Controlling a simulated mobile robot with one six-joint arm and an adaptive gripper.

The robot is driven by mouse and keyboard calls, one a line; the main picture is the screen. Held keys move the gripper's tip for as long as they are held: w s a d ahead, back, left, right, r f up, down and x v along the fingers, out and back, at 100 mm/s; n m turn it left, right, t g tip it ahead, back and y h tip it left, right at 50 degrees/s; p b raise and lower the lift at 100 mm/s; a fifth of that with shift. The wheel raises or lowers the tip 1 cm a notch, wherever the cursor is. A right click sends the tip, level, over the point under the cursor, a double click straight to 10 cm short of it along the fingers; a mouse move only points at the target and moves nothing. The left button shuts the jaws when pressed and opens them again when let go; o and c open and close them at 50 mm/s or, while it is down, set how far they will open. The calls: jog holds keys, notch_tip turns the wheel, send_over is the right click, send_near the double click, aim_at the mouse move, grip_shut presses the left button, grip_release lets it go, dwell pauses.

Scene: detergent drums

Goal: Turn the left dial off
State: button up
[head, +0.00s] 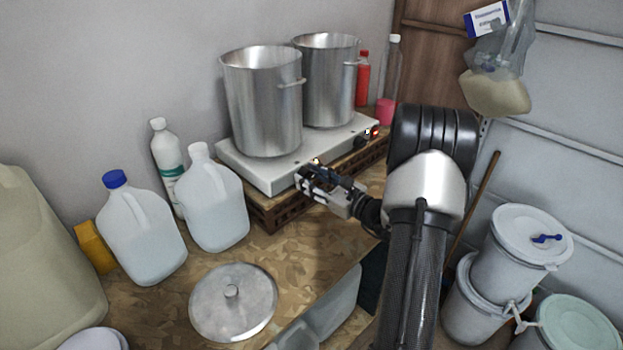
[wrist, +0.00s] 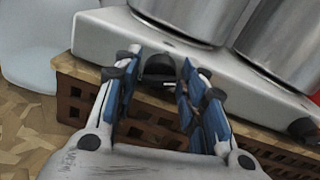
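The hot plate (head: 270,172) is a pale, two-burner unit with dials on its front face. The left dial (wrist: 158,72) is black and shows between my fingertips in the wrist view; in the head view my gripper hides it. My gripper (head: 309,176) is at the left part of the front face. In the wrist view my gripper (wrist: 160,80) has its blue-padded fingers apart, one on each side of the dial. I see gaps beside the dial, but cannot tell if a fingertip touches it. The dial's pointer is not readable. The right dial (head: 360,143) is black.
Two steel pots (head: 265,105) (head: 328,85) stand on the hot plate. It rests on a brown slotted crate (head: 262,213). Jugs (head: 215,205) and a bottle (head: 166,160) stand left. A lid (head: 233,302) lies in front. A red switch (head: 375,132) is right of the right dial.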

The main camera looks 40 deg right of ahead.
jog(key=c, duration=0.7)
jog(key=shift+n+b, duration=0.3)
jog(key=shift+b, duration=0.1)
jog(key=n+b, duration=0.8)
jog(key=n, duration=0.1)
jog(key=shift+a+n, duration=0.1)
jog(key=shift+n, duration=0.2)
jog(key=shift+n+h, duration=0.3)
jog(key=shift+n, duration=1.4)
